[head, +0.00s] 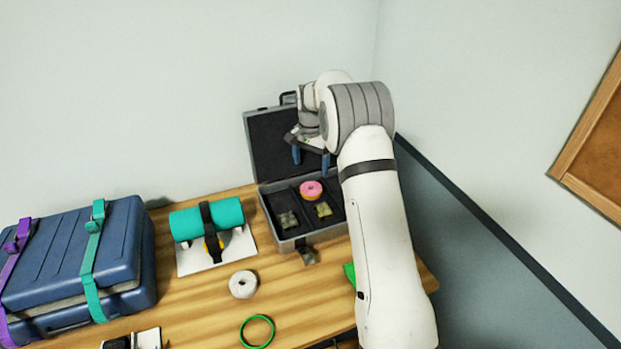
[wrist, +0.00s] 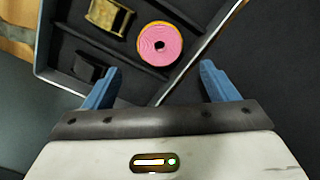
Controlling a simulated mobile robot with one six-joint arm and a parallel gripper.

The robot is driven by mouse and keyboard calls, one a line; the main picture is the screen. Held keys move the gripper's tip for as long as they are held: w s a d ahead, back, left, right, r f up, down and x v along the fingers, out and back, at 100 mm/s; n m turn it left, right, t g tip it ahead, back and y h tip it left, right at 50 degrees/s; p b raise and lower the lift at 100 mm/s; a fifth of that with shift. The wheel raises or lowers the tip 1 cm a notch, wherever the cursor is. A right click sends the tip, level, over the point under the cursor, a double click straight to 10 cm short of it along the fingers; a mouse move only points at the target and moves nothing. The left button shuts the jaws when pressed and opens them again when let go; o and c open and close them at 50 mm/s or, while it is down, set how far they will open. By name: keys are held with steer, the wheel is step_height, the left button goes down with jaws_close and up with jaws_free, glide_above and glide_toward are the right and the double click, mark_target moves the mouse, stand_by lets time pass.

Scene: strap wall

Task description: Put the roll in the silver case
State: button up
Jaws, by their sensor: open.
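The silver case (head: 273,237) stands open at the back right of the table, its dark lid leaning up. A pink roll with an orange edge (head: 311,189) lies inside the case; it also shows in the wrist view (wrist: 173,46). My gripper (head: 311,161) is open and empty above the case. In the wrist view its blue fingers (wrist: 160,72) are spread wide, and the pink roll shows beyond them, apart from both. A white roll (head: 234,287) lies on the bare table in front of the case. A teal roll (head: 188,223) rests on a white stand under a black strap.
Buckle-like pieces (head: 288,220) lie in the case's compartments. A blue suitcase (head: 60,255) with purple and teal straps fills the left. A green ring (head: 257,331) lies near the front. The wall is close behind; wood shows clear between the suitcase and the rings.

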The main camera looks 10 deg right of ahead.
steer(key=s+r+n+t, duration=0.2)
steer(key=s+r+n, duration=0.2)
steer(key=s+r, duration=1.25)
steer(key=s+f+n+t, duration=0.1)
steer(key=s+n, duration=0.3)
steer(key=s, duration=2.1)
steer(key=shift+s+f, duration=0.35)
steer(key=shift+f, duration=0.05)
steer(key=shift+c, duration=0.3)
